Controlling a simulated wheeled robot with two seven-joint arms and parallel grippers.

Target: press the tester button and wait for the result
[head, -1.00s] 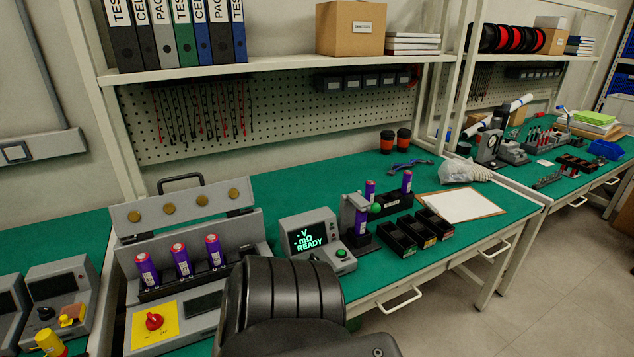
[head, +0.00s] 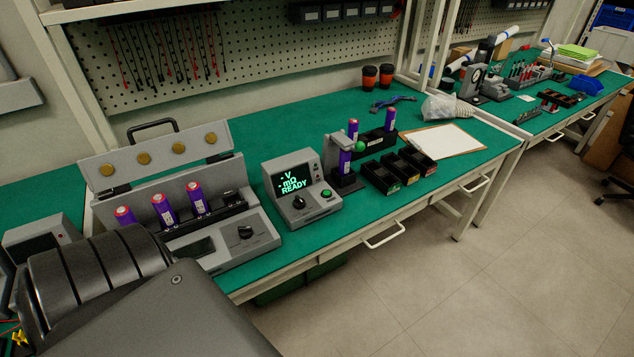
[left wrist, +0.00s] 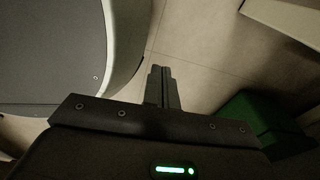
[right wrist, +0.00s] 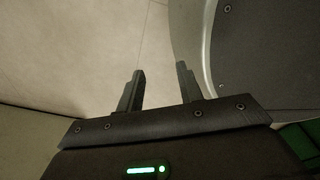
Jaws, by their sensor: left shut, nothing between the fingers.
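The tester (head: 318,213) is a grey box on the green bench. Its dark screen (head: 292,181) shows dashes before V and mΩ, and the word READY. The green button (head: 326,193) sits on its front right, beside a black knob (head: 298,203). Right of it a purple cell (head: 345,163) stands upright in a dark holder with a green ball. In the left wrist view my left gripper (left wrist: 161,70) is shut and empty, over the floor. In the right wrist view my right gripper (right wrist: 160,70) is open and empty. Neither gripper shows in the head view.
A grey fixture (head: 215,250) with several purple cells and a raised lid stands left of the tester. Black bins (head: 380,178) and a clipboard (head: 445,141) lie to the right. Part of my own arm fills the lower left.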

